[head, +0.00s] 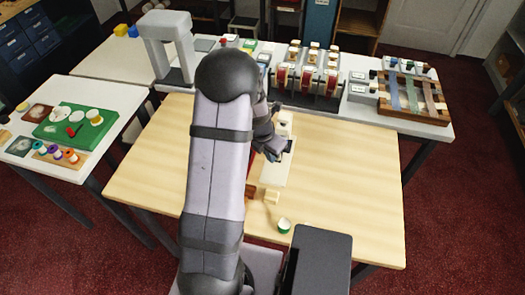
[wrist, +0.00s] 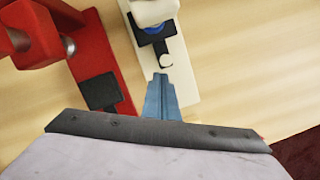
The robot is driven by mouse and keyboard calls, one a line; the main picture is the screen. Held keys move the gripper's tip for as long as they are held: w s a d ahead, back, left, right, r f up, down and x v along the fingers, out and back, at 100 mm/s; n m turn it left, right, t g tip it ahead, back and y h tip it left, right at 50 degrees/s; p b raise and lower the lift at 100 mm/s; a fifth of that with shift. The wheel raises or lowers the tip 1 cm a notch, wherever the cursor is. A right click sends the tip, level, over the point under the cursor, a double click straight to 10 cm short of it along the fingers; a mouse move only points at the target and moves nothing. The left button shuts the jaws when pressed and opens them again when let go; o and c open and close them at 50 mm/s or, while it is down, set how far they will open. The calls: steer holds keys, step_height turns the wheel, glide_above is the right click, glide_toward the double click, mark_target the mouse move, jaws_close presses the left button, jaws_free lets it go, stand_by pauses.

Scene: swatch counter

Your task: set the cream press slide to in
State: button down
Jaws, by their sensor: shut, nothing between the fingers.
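The cream press stands on a long pale base (wrist: 185,72). Its cream upper part (wrist: 155,12) is at the top of the wrist view, above a black plate (wrist: 158,40). A small cream round piece (wrist: 166,62) sits at the near side of that plate and may be the slide's knob. My gripper (wrist: 161,80) is shut and empty. Its fingertips are just short of the round piece, over the base; I cannot tell whether they touch. In the head view the cream press (head: 277,173) is partly hidden by my arm.
A red press (wrist: 85,55) with a black pad stands close on the left in the wrist view. The table's right side is clear.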

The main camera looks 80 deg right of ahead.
steer(key=a, duration=0.1)
steer(key=w+a, duration=0.1)
steer(key=a, duration=0.1)
steer(key=shift+w, duration=0.2)
steer(key=s+v, duration=0.1)
steer(key=v, duration=0.9)
steer(key=shift+w, duration=0.45)
